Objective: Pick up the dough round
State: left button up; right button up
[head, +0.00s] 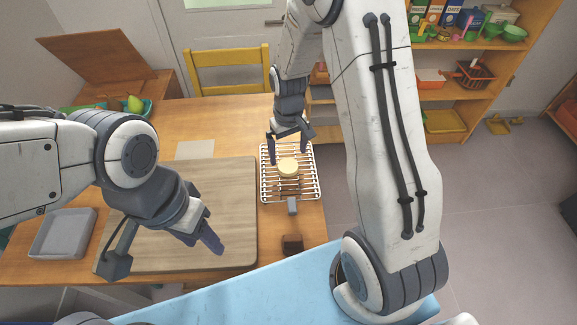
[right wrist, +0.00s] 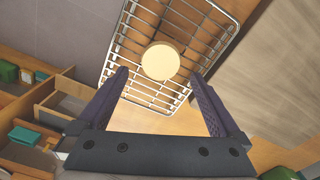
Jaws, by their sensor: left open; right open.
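The dough round (head: 288,167) is a pale yellow disc lying on a wire rack (head: 274,192) at the right end of the wooden table. In the right wrist view the dough round (right wrist: 160,62) shows on the rack (right wrist: 117,72), beyond the fingertips. My right gripper (head: 288,158) is open over the rack's far part, its fingers spread around the dough round's far side; it also shows in the right wrist view (right wrist: 160,85). Nothing is between its fingers. My left gripper (head: 205,240) is open and empty above the cutting board (head: 235,185).
A grey tray (head: 63,233) lies at the table's left. A small dark block (head: 292,244) and a grey item (head: 292,206) are near the rack's front. A yellow chair (head: 229,72) stands behind the table. Shelves (head: 455,90) stand at the back right.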

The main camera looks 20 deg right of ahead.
aim_at(288, 165)
notch_tip(288, 165, down, 4)
jog(key=shift+f, duration=0.25)
jog(key=c, duration=1.2)
jog(key=shift+r, duration=0.1)
